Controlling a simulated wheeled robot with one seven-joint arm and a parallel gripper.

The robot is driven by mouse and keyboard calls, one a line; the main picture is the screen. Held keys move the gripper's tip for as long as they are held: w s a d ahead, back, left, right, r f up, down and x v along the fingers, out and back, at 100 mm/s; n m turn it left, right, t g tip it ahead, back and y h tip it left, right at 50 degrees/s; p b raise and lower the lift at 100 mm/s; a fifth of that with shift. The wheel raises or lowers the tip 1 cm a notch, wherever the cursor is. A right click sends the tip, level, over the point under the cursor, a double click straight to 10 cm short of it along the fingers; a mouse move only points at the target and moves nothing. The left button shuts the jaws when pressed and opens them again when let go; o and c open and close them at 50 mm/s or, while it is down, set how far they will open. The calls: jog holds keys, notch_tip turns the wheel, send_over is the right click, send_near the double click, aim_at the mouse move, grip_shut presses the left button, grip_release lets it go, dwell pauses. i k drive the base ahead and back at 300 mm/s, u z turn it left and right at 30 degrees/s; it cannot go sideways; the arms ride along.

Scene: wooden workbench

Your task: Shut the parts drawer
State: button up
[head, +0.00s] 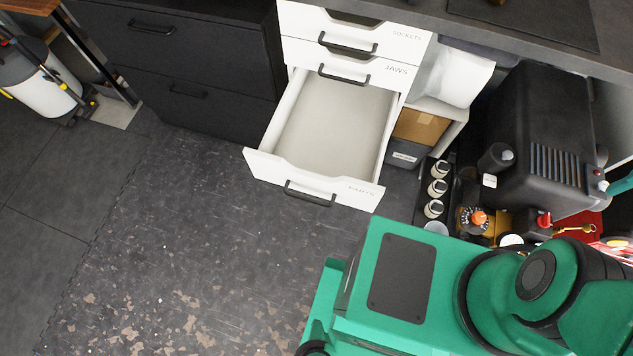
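The parts drawer (314,179) is the lowest drawer in view of a white drawer unit. It is pulled well out over the floor, and its inside looks empty. Its white front panel carries a dark bar handle (310,194) and small lettering at the right. My green arm fills the lower right of the head view, apart from the drawer in the picture. My gripper's fingers cannot be made out in this view.
Closed drawers marked sockets (390,37) and jaws (385,72) sit above. A black cabinet (185,60) stands at left. A black compressor-like machine (535,140) and several small bottles crowd the right. The floor (190,240) before the drawer is clear.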

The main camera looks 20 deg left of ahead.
aim_at(326, 138)
jog(key=u, duration=0.5)
jog(key=k, duration=1.95)
jog(key=z, duration=0.3)
jog(key=i, duration=1)
jog(key=z, duration=0.05)
